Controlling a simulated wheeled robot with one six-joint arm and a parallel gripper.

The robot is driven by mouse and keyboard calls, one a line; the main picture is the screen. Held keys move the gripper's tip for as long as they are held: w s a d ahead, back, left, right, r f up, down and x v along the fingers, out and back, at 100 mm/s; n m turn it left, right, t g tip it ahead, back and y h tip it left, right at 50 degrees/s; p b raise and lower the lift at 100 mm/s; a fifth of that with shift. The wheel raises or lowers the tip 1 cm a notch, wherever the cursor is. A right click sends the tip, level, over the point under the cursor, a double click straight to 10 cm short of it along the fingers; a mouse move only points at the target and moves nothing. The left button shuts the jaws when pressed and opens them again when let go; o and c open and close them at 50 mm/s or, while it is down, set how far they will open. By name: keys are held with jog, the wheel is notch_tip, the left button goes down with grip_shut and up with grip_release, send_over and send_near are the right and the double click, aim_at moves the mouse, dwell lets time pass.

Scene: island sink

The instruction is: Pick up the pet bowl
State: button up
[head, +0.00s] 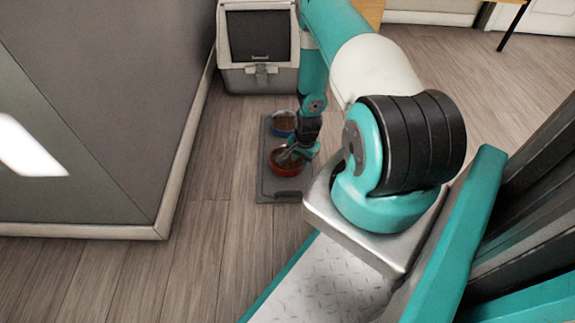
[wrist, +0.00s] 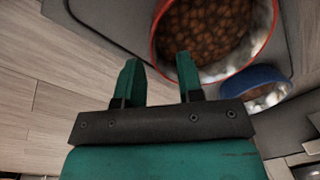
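A red pet bowl (head: 287,170) filled with brown kibble stands on a dark grey mat (head: 264,185) on the floor. My gripper (head: 288,154) points down at the red bowl. In the wrist view my gripper (wrist: 158,60) is open and empty, its fingers apart. The red bowl (wrist: 153,45) is at the top there, with its near rim by the right finger; I cannot tell whether they touch. The blue bowl (wrist: 253,78) lies right of the red one.
A grey pet carrier or litter box (head: 258,50) stands behind the mat. A grey wall (head: 120,90) with a pale baseboard is on the left. Wooden floor (head: 228,260) is clear in front of the mat.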

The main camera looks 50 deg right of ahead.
aim_at(301, 170)
jog(key=f+b, duration=0.2)
jog(key=f, duration=0.1)
jog(key=f+b, duration=0.1)
jog(key=f, duration=0.1)
jog(key=shift+d+b, duration=0.25)
jog(key=shift+b, duration=0.1)
jog(key=shift+r, duration=0.15)
jog(key=shift+c, duration=0.2)
grip_shut()
